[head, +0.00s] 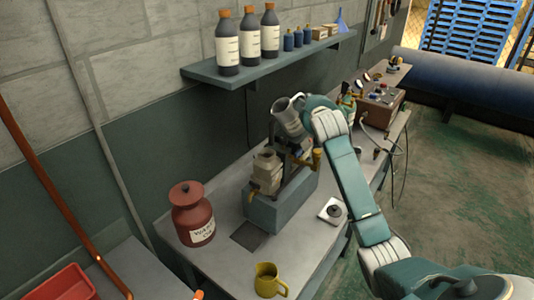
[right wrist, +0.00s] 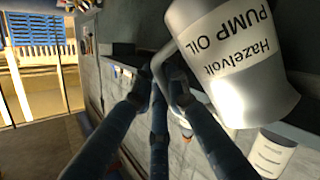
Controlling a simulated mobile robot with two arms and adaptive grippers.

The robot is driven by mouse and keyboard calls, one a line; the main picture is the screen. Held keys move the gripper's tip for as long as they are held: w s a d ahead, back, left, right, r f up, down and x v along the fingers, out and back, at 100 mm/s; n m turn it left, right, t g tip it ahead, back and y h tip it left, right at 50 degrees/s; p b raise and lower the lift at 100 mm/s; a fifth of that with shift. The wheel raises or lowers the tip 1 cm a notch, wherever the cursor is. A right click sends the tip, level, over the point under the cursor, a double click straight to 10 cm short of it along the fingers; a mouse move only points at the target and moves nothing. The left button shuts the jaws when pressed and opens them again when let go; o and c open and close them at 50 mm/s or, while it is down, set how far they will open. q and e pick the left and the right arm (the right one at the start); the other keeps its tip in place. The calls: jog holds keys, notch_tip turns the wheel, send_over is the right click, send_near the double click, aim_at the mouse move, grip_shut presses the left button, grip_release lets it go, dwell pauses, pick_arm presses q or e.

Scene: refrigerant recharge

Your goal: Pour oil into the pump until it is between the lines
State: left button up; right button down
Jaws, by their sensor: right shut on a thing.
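My right gripper (head: 318,110) is shut on the handle of a grey metal oil jug (head: 290,120), held above the pump. In the right wrist view, the fingers (right wrist: 160,85) close around the handle, and the jug (right wrist: 235,60) reads "Hazelvolt PUMP OIL". The jug leans a little, its open mouth toward the upper left in the head view. No oil stream shows. The pump (head: 266,171) has a beige body and brass fittings, on a blue-grey base (head: 280,212) on the bench. Its level lines and oil level cannot be made out. My left gripper is not in view.
A red-brown waste can (head: 193,218) and a yellow mug (head: 268,281) stand on the bench (head: 225,272). A small white scale-like device (head: 332,211) lies right of the pump. A shelf (head: 275,62) above holds several bottles and a blue funnel (head: 341,20).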

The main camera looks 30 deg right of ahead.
aim_at(304, 97)
jog(key=shift+a+r, duration=0.25)
jog(key=shift+a, duration=0.15)
jog(key=shift+w+a+r+n+t+h, duration=0.1)
jog(key=shift+a+r+n+t+h, duration=0.15)
jog(key=shift+r+n, duration=0.25)
jog(key=shift+w+a+r+n+t+h, duration=0.15)
jog(key=shift+a+r+n+h, duration=0.15)
jog(key=shift+r+n, duration=0.2)
jog(key=shift+s+a+f+n+b, duration=0.15)
jog(key=shift+f+n+b, duration=0.25)
jog(key=shift+f+b, duration=0.4)
jog(key=shift+a+f+n+t+h+b, duration=0.3)
jog(key=shift+n+t+h+b, duration=0.15)
jog(key=shift+b, duration=0.45)
jog(key=shift+a+r+n, duration=0.2)
jog(key=shift+r+n, duration=0.15)
jog(key=shift+r, duration=0.05)
jog(key=shift+a+r+n+b, duration=0.1)
jog(key=shift+a+n+b, duration=0.15)
jog(key=shift+b, duration=0.2)
jog(key=shift+w+a+n+t+b, duration=0.2)
jog(key=shift+a+n+t+b, duration=0.2)
jog(key=shift+n+b, duration=0.35)
jog(key=shift+a+h, duration=0.15)
jog(key=shift+h, duration=0.15)
jog(key=shift+s+b, duration=0.1)
jog(key=shift+b, duration=0.2)
